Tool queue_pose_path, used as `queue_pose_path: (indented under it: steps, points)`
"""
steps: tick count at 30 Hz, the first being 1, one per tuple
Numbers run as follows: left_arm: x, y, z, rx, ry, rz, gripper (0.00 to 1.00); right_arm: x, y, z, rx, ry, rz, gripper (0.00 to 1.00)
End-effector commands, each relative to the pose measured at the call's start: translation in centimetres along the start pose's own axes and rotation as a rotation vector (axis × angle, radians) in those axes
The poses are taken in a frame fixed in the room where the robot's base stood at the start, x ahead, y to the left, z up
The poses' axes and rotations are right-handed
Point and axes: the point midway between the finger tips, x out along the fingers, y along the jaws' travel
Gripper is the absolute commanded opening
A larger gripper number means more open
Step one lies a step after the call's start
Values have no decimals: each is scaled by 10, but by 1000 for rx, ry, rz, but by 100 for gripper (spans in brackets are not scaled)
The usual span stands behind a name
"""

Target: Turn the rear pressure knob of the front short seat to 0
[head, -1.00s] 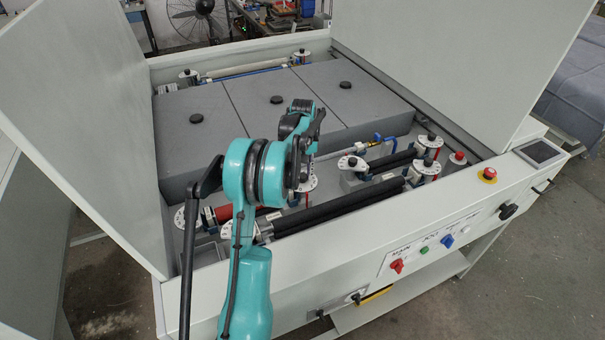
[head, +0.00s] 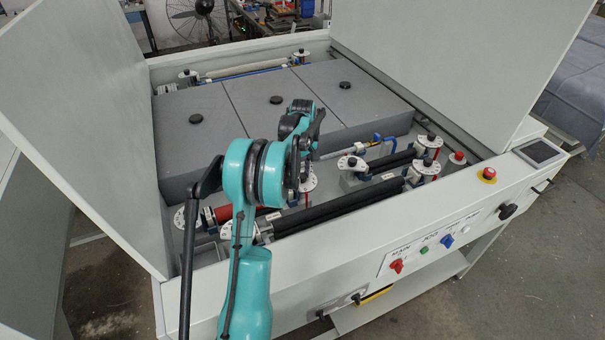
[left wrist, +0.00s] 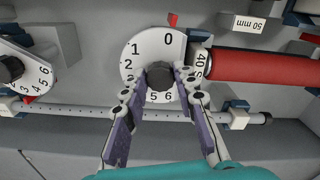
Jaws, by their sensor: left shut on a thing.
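In the left wrist view a white dial (left wrist: 140,48) with black numbers surrounds a black knob (left wrist: 160,76). The dial's 0 is at the top, close to a small red pointer (left wrist: 173,19) and slightly left of it. My left gripper (left wrist: 160,88) is shut on the knob, one finger at each side. The 3 and 4 are hidden behind the left finger. A red roller (left wrist: 262,66) runs right from the dial. In the head view the dial (head: 311,183) shows partly beside my arm, and my gripper's fingertips are hidden. My right gripper is not in view.
A second numbered dial (left wrist: 24,78) stands close on the left in the wrist view. A perforated rod (left wrist: 85,110) passes below the held dial. In the head view a long black roller (head: 340,205) lies in front, and grey blocks (head: 265,125) fill the rear.

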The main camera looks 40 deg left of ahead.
Motion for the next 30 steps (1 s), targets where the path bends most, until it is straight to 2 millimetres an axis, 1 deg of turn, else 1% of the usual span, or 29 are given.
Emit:
queue_pose_path:
  steps: [7,8,9,10,18,21,23,26,30]
  points:
    - [0,0,0,-1,0,1,0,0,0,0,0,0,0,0]
    - [0,0,0,-1,0,1,36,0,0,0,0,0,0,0]
    - [0,0,0,0,0,0,46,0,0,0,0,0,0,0]
    - [0,0,0,0,0,0,49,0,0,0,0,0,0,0]
    - [0,0,0,1,0,0,49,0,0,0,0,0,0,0]
    - [-6,0,0,1,0,0,49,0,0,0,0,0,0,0]
    - [-13,0,0,1,0,0,49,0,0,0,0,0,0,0]
    - [-31,0,0,1,0,0,49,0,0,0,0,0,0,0]
    - [-63,0,0,1,0,0,49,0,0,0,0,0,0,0]
